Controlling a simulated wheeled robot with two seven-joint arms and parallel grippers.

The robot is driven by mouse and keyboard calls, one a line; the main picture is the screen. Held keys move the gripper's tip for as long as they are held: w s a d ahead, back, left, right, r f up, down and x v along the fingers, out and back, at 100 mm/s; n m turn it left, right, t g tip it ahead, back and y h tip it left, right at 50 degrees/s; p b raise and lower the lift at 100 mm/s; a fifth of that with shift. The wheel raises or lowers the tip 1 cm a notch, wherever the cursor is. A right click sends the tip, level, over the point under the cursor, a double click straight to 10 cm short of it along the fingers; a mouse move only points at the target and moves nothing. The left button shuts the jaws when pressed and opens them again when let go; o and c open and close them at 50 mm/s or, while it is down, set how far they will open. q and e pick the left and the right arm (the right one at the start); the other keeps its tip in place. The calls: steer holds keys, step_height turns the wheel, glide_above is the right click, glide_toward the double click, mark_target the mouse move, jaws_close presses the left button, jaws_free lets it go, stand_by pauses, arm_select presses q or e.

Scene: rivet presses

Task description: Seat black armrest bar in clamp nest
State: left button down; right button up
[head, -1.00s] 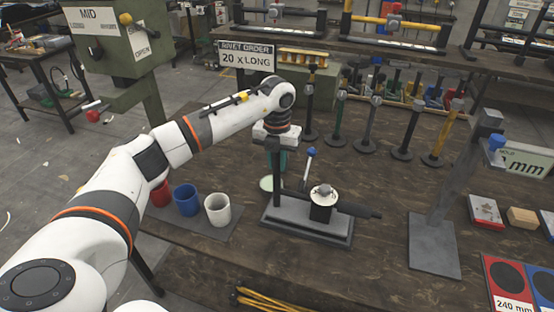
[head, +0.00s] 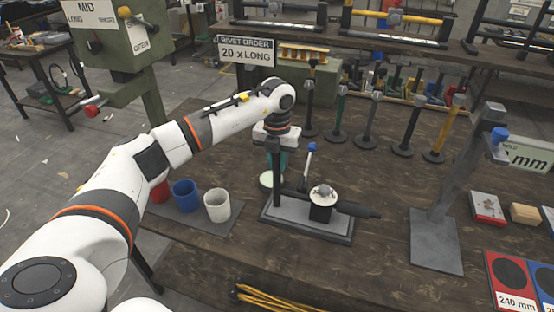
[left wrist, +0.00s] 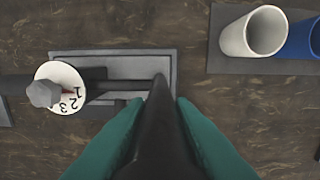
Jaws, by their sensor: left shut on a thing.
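My left gripper (head: 277,160) has teal fingers and is shut on the black armrest bar (head: 277,175), which hangs upright over the left part of the clamp. In the left wrist view, the bar (left wrist: 158,115) runs between the fingers, its far end over the grey plate. The clamp (head: 335,228) has a grey base, a lever with a blue knob (head: 311,147), a white numbered dial (head: 322,192) and a dark horizontal shaft (head: 360,210). The dial shows in the left wrist view (left wrist: 70,92). I cannot tell whether the bar touches the nest. My right gripper is out of view.
Red, blue (head: 186,196) and white (head: 217,205) cups stand on a mat left of the clamp. Several upright bars, one yellow (head: 442,135), stand behind. A grey stand (head: 436,250) is at right. Table is clear between clamp and stand.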

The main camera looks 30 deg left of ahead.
arm_select(q)
steer(key=c, duration=1.2)
jaws_free()
steer(key=shift+o, duration=0.2)
step_height(320, 180, up, 12)
steer(key=shift+r+b, duration=0.1)
steer(key=shift+b, duration=1.15)
